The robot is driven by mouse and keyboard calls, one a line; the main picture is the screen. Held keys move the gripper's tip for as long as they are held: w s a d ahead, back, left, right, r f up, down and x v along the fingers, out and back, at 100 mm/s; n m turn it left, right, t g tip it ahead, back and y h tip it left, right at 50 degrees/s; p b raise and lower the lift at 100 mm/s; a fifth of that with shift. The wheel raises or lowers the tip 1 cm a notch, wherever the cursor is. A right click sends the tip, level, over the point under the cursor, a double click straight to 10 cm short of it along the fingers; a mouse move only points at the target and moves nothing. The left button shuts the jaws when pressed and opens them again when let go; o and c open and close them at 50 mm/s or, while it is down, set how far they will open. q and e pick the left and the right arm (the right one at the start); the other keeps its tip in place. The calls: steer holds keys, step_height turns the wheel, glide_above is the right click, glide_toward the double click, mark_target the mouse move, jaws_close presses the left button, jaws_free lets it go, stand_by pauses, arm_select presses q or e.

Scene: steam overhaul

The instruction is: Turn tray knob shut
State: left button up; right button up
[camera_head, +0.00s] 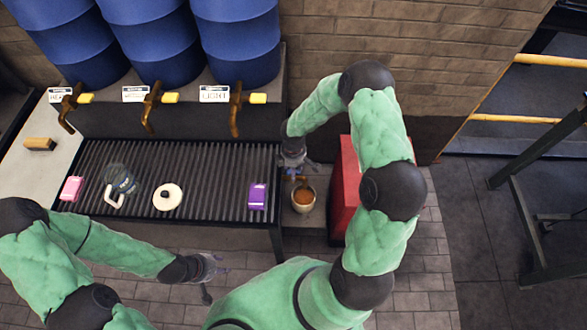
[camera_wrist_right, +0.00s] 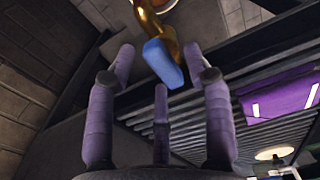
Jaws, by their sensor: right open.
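The tray knob (camera_wrist_right: 163,62) is a blue lever on a brass tap (camera_wrist_right: 148,22) in the right wrist view. It lies between the tips of my right gripper (camera_wrist_right: 165,75), whose three purple fingers are spread around it, with no contact visible. In the head view my right gripper (camera_head: 293,162) hangs over the tap at the right end of the black slatted tray (camera_head: 215,170); the knob is mostly hidden there. A pot (camera_head: 303,200) with brown contents stands below. My left gripper (camera_head: 208,272) is in front of the tray, apart from everything; its finger opening is unclear.
On the tray are a pink block (camera_head: 71,188), a glass jug (camera_head: 120,185), a white lid (camera_head: 167,196) and a purple block (camera_head: 258,196). Blue barrels (camera_head: 237,45) with brass taps stand behind. A red box (camera_head: 344,185) stands right of the pot, close to my right arm.

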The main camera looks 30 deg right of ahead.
jaws_close()
